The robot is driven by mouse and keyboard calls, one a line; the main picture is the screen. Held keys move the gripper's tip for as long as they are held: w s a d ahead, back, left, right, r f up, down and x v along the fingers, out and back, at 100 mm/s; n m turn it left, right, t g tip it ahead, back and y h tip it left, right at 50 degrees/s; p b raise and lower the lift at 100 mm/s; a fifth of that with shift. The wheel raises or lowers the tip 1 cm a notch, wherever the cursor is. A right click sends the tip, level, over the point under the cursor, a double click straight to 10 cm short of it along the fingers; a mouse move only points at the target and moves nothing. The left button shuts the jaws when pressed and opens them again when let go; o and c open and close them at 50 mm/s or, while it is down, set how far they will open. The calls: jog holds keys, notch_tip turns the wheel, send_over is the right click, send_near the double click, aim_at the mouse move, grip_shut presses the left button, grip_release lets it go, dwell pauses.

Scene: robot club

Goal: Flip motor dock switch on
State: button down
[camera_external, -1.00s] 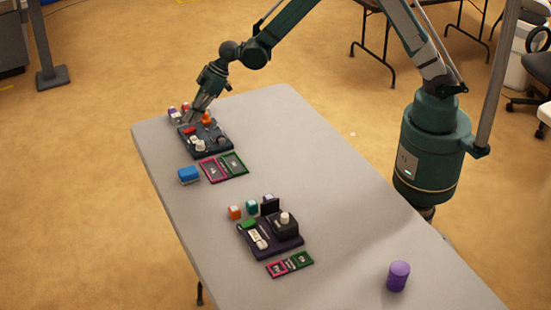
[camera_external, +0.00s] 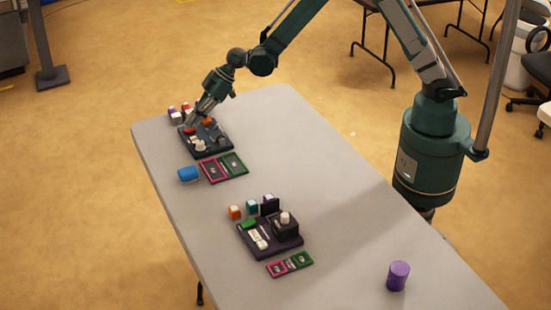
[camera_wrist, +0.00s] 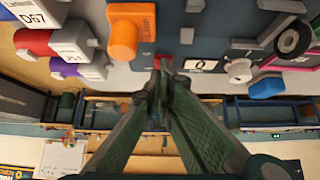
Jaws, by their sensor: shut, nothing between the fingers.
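A dark board (camera_external: 217,150) with a red switch-like part (camera_external: 190,131), an orange part (camera_external: 208,121) and white knobs lies near the table's far end. My gripper (camera_external: 191,124) is shut and empty, its fingertips at the red part, partly covering it. I cannot tell whether they touch. In the wrist view the closed fingertips (camera_wrist: 161,66) point at the board's edge, and the orange part (camera_wrist: 126,40) stands to their left. A second, dark purple board (camera_external: 270,246) with a green part (camera_external: 247,223) lies nearer the camera. No label reading motor dock is legible.
A blue block (camera_external: 188,174) and pink and green framed pads (camera_external: 222,167) lie beside the far board. Small labelled blocks (camera_external: 175,116) stand behind it. A purple cylinder (camera_external: 398,276) stands at the near right.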

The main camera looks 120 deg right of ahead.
jog(key=shift+w+r, duration=0.1)
jog(key=shift+w, duration=0.1)
jog(key=shift+w+r, duration=0.15)
jog(key=shift+w, duration=0.4)
jog(key=shift+r, duration=0.15)
dwell(0.3)
jog(key=shift+s+r, duration=0.1)
jog(key=shift+r, duration=0.45)
jog(key=r+p, duration=0.1)
jog(key=r, duration=0.2)
jog(key=shift+s+p, duration=0.35)
jog(key=s+f+p+v, duration=0.1)
jog(key=v, duration=0.8)
jog(key=shift+s, duration=0.4)
jog(key=shift+f, duration=0.1)
